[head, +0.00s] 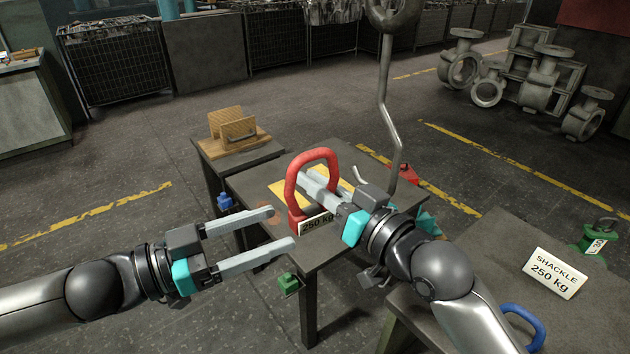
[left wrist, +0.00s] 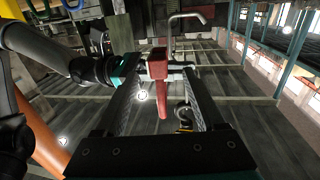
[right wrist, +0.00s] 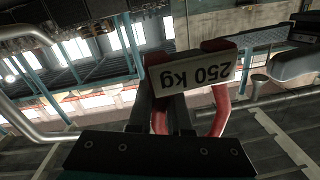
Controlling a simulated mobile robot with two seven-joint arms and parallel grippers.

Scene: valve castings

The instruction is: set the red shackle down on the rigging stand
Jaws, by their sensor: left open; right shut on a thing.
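The red shackle (head: 313,158) is held upright above a dark table with a yellow patch, which looks like the rigging stand (head: 250,184). My right gripper (head: 312,186) is shut on the red shackle. The right wrist view shows the shackle's red loop (right wrist: 219,112) and the plate upside down. My left gripper (head: 284,227) is open and empty, left of the shackle. The left wrist view shows the red shackle (left wrist: 158,62) beyond its fingers.
A side table at right holds a SHACKLE 250 kg sign (head: 553,274), a green shackle (head: 596,238) and a blue shackle (head: 527,322). A wooden block (head: 236,130) sits on a smaller table behind left.

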